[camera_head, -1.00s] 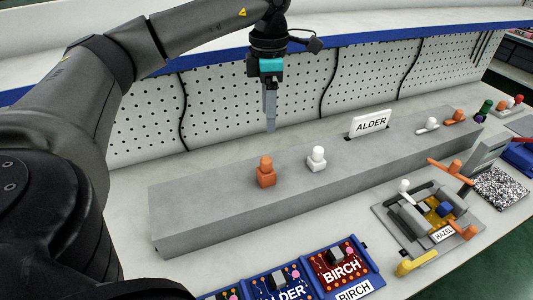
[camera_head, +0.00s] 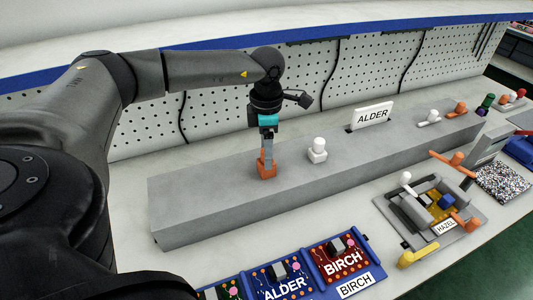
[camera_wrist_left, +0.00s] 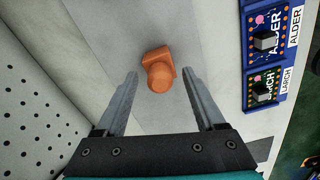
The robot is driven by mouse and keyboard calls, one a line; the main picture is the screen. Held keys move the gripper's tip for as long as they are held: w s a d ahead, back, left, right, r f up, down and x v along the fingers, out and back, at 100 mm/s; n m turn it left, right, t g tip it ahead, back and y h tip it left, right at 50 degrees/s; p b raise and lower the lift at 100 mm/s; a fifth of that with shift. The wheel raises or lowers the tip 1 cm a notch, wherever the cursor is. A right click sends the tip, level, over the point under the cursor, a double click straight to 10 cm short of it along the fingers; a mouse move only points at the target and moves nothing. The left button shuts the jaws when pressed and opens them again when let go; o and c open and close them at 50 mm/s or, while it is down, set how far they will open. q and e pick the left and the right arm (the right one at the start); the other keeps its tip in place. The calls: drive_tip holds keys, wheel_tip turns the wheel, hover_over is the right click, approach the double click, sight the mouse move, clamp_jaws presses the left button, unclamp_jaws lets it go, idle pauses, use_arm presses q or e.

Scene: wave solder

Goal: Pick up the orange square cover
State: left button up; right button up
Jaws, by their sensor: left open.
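The orange square cover (camera_head: 266,169), a square base with a round knob on top, stands on the long grey block (camera_head: 200,207). In the left wrist view the cover (camera_wrist_left: 160,70) sits ahead of the fingertips, midway between them. My left gripper (camera_head: 267,158) points down right over the cover, and its fingers hide part of the knob in the head view. In the left wrist view the left gripper (camera_wrist_left: 160,80) is open, with a gap on both sides of the cover. My right gripper is not in view.
A white cover (camera_head: 317,150) stands close by on the same block, to the right. The ALDER sign (camera_head: 372,115) is farther right. A perforated panel (camera_head: 220,100) rises behind. Blue-framed boards (camera_head: 285,282) and the HAZEL fixture (camera_head: 430,214) lie in front.

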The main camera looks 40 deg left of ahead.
use_arm(q)
drive_tip(key=shift+f, duration=0.15)
clamp_jaws()
idle(0.5)
idle(0.9)
